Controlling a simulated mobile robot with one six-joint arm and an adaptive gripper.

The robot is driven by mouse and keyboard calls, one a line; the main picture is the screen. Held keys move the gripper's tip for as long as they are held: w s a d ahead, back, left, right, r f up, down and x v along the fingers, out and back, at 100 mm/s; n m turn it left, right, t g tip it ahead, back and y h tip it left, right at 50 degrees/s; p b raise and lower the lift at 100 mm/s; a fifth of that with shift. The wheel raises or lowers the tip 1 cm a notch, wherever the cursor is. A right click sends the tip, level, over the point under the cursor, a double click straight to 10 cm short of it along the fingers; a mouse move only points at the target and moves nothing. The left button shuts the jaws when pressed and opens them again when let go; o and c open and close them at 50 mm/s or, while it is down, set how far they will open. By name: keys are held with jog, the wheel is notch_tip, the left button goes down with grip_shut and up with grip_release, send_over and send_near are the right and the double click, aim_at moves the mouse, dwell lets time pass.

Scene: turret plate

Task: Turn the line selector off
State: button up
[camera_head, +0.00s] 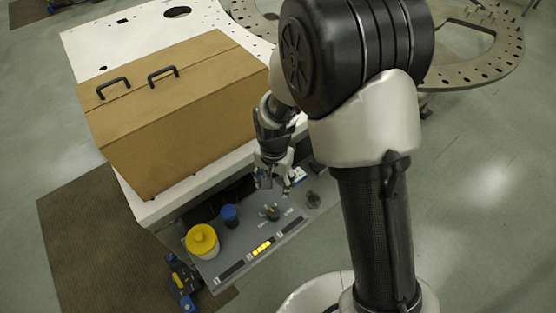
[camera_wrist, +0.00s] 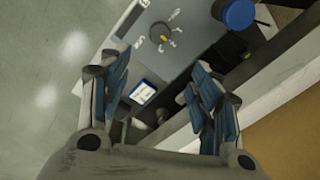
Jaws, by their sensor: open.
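The line selector appears to be the small round grey knob (camera_head: 270,212) on the grey panel, with small white labels around it. It also shows in the wrist view (camera_wrist: 160,32), near the top, where a yellow mark shows at its side. Its exact setting is too small to read. My gripper (camera_head: 275,183) is above the panel, behind the knob and apart from it. In the wrist view my gripper (camera_wrist: 164,95) has its two blue-padded fingers spread with nothing between them, and the knob lies beyond the fingertips.
A blue round cap (camera_head: 229,213) and a yellow-lidded white container (camera_head: 202,241) stand left of the knob. A strip with yellow lit segments (camera_head: 262,247) lies along the panel's front. A white-and-blue label (camera_wrist: 143,92) is below my fingers. A large brown box (camera_head: 170,105) stands behind.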

aim_at(274, 213)
notch_tip(274, 213, down, 20)
jog(key=b, duration=0.4)
jog(key=shift+w+a+r, duration=0.1)
jog(key=shift+w+a, duration=0.05)
jog(key=shift+c, duration=0.5)
jog(key=c, duration=1)
